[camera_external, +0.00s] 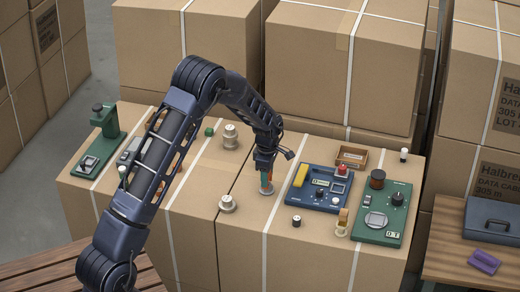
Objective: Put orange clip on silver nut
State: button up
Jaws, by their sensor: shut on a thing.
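My gripper (266,173) points straight down over the middle box top and is shut on a small orange thing, which looks like the orange clip (270,178). Only a sliver of the clip shows; the fingers hide the rest. Directly below is a small teal piece on a pale metallic round base (267,191). I cannot tell whether the clip touches it. Two silvery round pieces stand on the boxes, one to the lower left (227,204) and one farther back (230,138). At this size I cannot tell which piece is the silver nut.
Right of my gripper are a blue device (322,201), a green device (391,229), a small open cardboard tray (352,157) and a small black-and-white cylinder (296,221). A green stand (101,138) is far left. Tall cartons (340,70) rise behind. The front box top is mostly clear.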

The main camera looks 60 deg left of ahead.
jog(key=shift+f, duration=0.1)
jog(key=o, duration=1)
jog(key=shift+c, duration=0.2)
notch_tip(320, 180, up, 12)
